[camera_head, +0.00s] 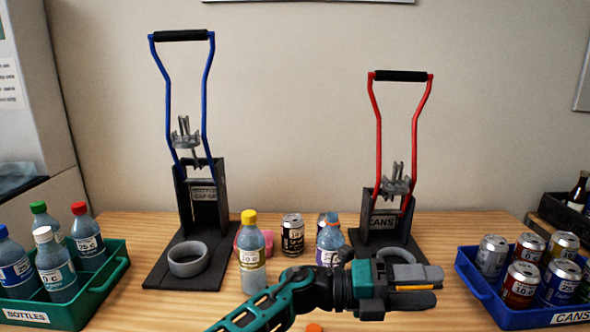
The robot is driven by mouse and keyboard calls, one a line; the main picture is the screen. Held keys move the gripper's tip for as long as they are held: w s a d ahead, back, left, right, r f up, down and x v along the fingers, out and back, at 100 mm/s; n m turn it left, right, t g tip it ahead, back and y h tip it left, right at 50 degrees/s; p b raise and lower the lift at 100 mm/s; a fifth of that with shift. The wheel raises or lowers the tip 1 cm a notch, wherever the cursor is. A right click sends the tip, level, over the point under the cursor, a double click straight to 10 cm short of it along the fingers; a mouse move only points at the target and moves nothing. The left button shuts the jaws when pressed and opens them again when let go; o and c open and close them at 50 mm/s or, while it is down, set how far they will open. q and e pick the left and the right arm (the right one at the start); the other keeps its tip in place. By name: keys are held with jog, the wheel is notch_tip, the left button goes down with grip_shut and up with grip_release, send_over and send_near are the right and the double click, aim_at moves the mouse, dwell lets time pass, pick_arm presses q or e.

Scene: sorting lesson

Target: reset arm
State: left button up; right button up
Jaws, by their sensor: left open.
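My left arm comes in from the bottom, and its gripper (428,286) points right, in front of the red-handled press. Its jaws are open, with nothing seen between them. The gripper partly covers the grey ring (388,252) on the base of that press. My right gripper is not in view.
A blue-handled press (204,195) and a red-handled press (384,220) stand at the back. A yellow-capped bottle (252,260), a dark can (292,236) and another bottle (329,240) stand between them. A green bottle tray (118,262) is left, a blue can tray (480,285) right.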

pick_arm(q)
jog(key=w+a+f+n+t+y+p, duration=0.1)
jog(key=a+f+n+t+y, duration=0.4)
jog(key=a+n+t, duration=0.65)
jog(key=w+a+f+n+t+y, duration=0.1)
jog(key=a+f+n+t+y, duration=0.2)
jog(key=a+f+n+t, duration=0.8)
jog(key=s+a+f+n+g+y, duration=0.4)
jog(key=s+a+n, duration=0.3)
jog(key=s, duration=0.2)
jog(key=s+a+f+n+g+y, duration=0.5)
jog(key=s+a+f+n, duration=0.1)
jog(key=s+a+n, duration=0.1)
jog(key=shift+s+a+f+n+p, duration=0.25)
jog(key=shift+s+a+n+p, duration=0.15)
jog(key=shift+s+n, duration=0.5)
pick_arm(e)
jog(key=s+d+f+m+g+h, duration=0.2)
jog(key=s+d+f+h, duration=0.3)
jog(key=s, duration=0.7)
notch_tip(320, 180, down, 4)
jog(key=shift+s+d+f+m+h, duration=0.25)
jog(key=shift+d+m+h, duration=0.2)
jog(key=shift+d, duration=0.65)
